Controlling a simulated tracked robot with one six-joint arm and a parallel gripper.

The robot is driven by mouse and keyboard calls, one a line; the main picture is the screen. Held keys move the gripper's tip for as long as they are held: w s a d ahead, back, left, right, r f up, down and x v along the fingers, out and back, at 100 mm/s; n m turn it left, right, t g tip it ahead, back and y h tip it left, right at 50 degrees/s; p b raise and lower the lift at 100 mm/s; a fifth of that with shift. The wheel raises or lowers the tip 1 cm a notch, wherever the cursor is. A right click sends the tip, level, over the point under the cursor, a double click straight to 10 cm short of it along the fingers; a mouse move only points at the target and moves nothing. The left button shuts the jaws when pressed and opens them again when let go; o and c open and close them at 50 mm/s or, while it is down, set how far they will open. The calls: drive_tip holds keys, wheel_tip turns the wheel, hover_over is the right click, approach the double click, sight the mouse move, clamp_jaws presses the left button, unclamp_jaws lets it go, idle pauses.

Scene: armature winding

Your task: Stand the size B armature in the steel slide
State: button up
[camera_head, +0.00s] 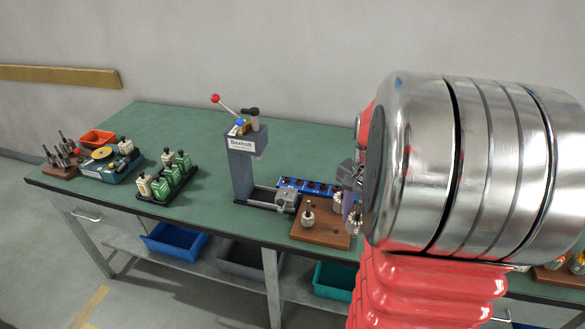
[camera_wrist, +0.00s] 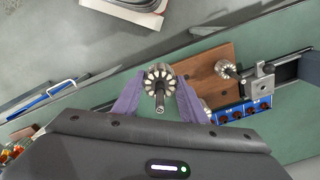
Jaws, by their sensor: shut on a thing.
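My gripper (camera_wrist: 160,92) is shut on an armature (camera_wrist: 160,78), its purple fingers on either side of it. The armature has a ring of pale slots and a dark shaft that points toward the wrist camera. In the head view my arm partly hides my gripper (camera_head: 350,190). The steel slide (camera_head: 285,200) is a grey block on rails at the foot of a grey press; it also shows in the wrist view (camera_wrist: 264,86), to the right of my gripper and apart from it. I cannot read a size mark on the held armature.
A wooden board (camera_head: 322,234) beside the slide carries another upright armature (camera_head: 308,214). A blue tray (camera_head: 305,186) lies behind. The press (camera_head: 241,165) stands tall at the bench's middle. A black tray of green-and-white parts (camera_head: 166,184) is at left. Green bench top is clear between.

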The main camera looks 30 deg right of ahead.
drive_tip(key=w+a+f+n, duration=0.3)
drive_tip(key=w+a+n, duration=0.5)
drive_tip(key=w+a, duration=0.3)
drive_tip(key=w+a+f+n, duration=0.3)
drive_tip(key=w+a+n, duration=0.5)
drive_tip(key=a, duration=1)
drive_tip(key=w, duration=0.4)
drive_tip(key=shift+a, duration=0.15)
drive_tip(key=shift+w, duration=0.1)
